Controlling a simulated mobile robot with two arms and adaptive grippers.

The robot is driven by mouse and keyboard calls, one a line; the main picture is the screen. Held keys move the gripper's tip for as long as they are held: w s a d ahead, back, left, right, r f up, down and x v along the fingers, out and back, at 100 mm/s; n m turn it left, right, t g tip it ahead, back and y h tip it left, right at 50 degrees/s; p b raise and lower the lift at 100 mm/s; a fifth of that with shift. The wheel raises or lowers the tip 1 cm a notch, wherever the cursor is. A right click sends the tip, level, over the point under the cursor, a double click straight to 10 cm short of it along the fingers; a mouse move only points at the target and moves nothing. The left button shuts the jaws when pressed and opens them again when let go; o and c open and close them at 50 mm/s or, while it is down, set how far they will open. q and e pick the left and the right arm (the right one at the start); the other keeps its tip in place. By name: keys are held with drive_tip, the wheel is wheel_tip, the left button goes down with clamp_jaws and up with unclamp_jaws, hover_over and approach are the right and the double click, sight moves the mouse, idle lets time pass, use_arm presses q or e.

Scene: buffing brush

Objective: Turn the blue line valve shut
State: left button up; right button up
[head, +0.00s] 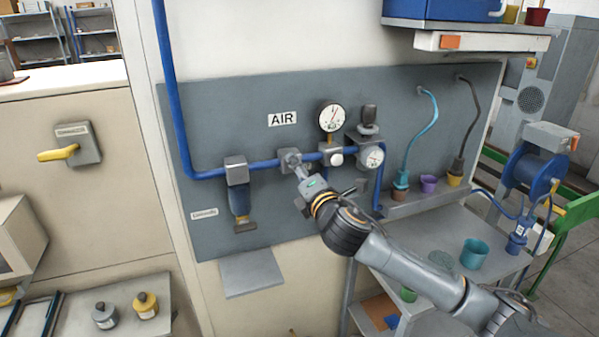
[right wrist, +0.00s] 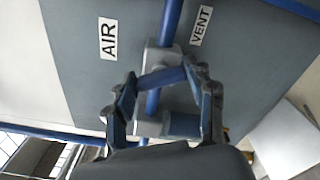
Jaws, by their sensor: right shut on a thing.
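The blue line (head: 205,174) comes down the left of the grey panel and runs right along it, under an AIR label (head: 283,118). Its valve body (right wrist: 158,57) is a grey block around the pipe in the right wrist view. The blue valve handle (right wrist: 162,78) appears to lie across the pipe there. My right gripper (right wrist: 160,76) is shut on this handle, one finger at each end. In the head view my right gripper (head: 293,162) is at the line, right of the filter unit, and hides most of the valve. My left gripper is out of view.
A small shelf (head: 252,272) juts out below. A yellow lever (head: 58,153) is on the left wall. A bench (head: 445,232) holds cups at right.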

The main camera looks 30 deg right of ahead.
drive_tip(key=m, duration=0.5)
drive_tip(key=shift+f, duration=0.1)
drive_tip(key=shift+m, duration=0.4)
drive_tip(key=o, duration=1.2)
drive_tip(key=shift+d, duration=0.1)
drive_tip(key=shift+c, duration=0.2)
drive_tip(key=v, duration=1.2)
drive_tip(key=shift+f, duration=0.15)
